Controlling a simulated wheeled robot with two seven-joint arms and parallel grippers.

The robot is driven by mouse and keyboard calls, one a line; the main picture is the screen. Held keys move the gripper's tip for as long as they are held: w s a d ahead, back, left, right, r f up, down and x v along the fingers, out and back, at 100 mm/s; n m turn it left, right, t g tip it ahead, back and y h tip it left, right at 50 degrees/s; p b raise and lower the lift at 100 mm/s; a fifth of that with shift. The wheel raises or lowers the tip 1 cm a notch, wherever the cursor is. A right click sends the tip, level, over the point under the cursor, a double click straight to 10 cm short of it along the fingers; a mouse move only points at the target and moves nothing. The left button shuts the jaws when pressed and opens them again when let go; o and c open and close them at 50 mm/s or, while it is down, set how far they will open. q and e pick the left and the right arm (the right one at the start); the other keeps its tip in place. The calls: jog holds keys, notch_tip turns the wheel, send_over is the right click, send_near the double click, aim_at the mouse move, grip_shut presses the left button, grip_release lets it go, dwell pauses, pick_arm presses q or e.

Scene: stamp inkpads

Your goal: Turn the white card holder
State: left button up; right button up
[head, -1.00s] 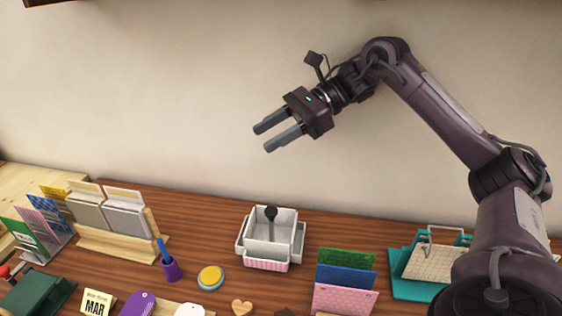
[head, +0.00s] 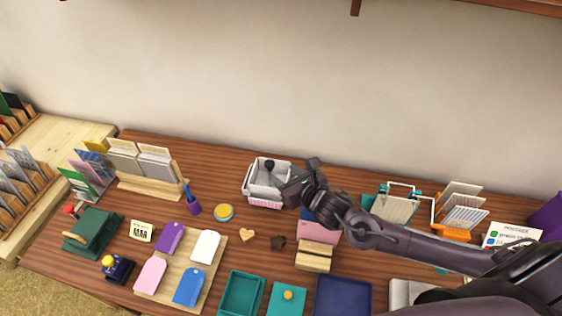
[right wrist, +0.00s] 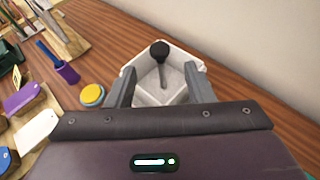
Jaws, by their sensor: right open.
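The white card holder (head: 253,186) stands on the wooden table near the back wall. It has boxy white compartments, a pink front part and a dark knob on a stem at its middle. My right gripper (head: 285,183) is at the holder's right side in the head view and covers part of it. In the right wrist view the holder (right wrist: 150,93) lies ahead, with its knob between the two fingers of my open right gripper (right wrist: 160,76). The fingers overlap the holder's sides; I cannot tell whether they touch it. My left gripper is not in view.
A yellow and blue round pad (head: 224,212) and a purple pen cup (head: 194,207) stand left of the holder. A wooden card rack (head: 150,188) is farther left. Pink and blue card dividers (head: 316,230) are partly behind my right arm. The wall (head: 300,80) is close behind.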

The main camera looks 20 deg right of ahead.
aim_at(271, 164)
jog(key=p+x, duration=0.1)
jog(key=x, duration=0.6)
jog(key=shift+w+a+f, duration=0.1)
grip_shut()
